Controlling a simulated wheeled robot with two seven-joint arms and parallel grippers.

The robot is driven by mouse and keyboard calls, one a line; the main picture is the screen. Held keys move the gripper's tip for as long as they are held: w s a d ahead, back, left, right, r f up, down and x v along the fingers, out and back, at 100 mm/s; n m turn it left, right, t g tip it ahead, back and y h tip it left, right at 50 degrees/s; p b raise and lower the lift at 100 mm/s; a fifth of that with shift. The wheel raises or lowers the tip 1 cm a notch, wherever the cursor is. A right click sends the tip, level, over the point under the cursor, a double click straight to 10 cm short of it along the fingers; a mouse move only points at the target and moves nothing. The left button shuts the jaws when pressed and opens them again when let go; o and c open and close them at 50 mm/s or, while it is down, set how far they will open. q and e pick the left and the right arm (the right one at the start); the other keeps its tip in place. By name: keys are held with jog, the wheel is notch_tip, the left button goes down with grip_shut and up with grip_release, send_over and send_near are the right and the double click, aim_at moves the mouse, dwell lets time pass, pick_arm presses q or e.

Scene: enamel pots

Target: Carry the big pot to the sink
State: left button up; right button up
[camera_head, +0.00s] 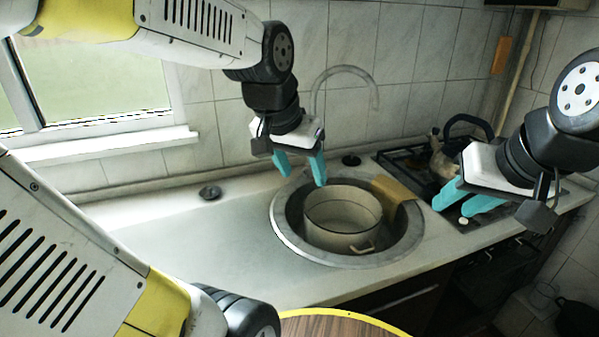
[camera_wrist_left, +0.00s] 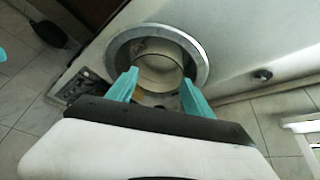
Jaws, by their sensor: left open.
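The big pot (camera_head: 342,222), cream-coloured with a dark rim line, sits upright inside the round metal sink (camera_head: 290,238). One loop handle shows at its front right; the far side's handle is not clear. My left gripper (camera_head: 303,172) is open and empty above the sink's back left edge, apart from the pot. In the left wrist view the pot (camera_wrist_left: 160,72) shows beyond and between the open fingers (camera_wrist_left: 158,94). My right gripper (camera_head: 466,200) has its fingers apart and empty, to the right of the sink near the stove.
A curved faucet (camera_head: 345,68) rises behind the sink. A tan cloth or board (camera_head: 394,190) lies on the sink's back right rim. A stove with a kettle (camera_head: 446,160) stands at the right. The counter (camera_head: 220,240) left of the sink is mostly clear. A round wooden surface (camera_head: 335,326) is at the bottom.

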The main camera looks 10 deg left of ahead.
pick_arm(q)
jog(key=s, duration=0.2)
jog(key=s+a+n+t, duration=0.1)
jog(key=s+r+n, duration=0.1)
jog(key=s, duration=0.1)
jog(key=shift+s+a+h, duration=0.25)
jog(key=shift+s+h, duration=0.05)
jog(key=shift+s, duration=0.05)
dwell(0.8)
